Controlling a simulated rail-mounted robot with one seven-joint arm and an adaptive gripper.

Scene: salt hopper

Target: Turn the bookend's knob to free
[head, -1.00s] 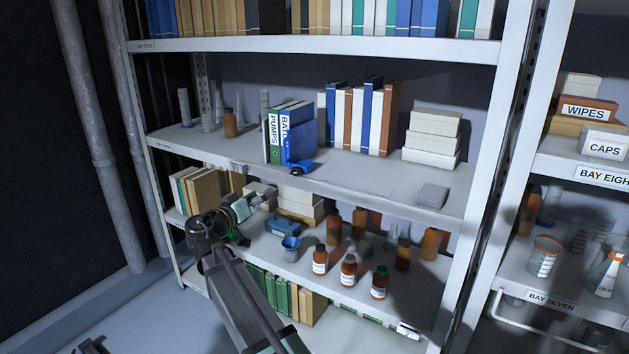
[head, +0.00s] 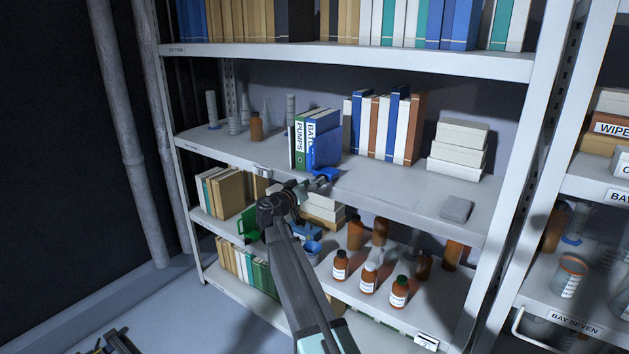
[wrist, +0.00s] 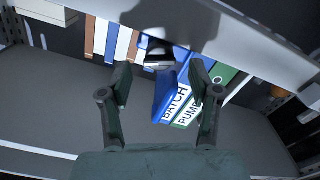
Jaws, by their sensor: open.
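The blue bookend (head: 327,150) stands upright on the middle shelf, against the right side of the "BATCH" binder. Its low blue foot (head: 326,173) reaches toward the shelf's front edge. My gripper (head: 316,182) is at the shelf's front edge, close to the foot. The wrist view shows its two fingers (wrist: 161,84) apart with nothing held. The head view hides most of the knob behind my gripper.
The green "PUMPS" binder (head: 300,145) stands left of "BATCH" (head: 318,124). Several books (head: 385,125) stand to the right, then stacked white boxes (head: 459,148) and a grey block (head: 456,208). Brown bottles (head: 369,278) stand on the shelf below. The middle shelf's front right is mostly clear.

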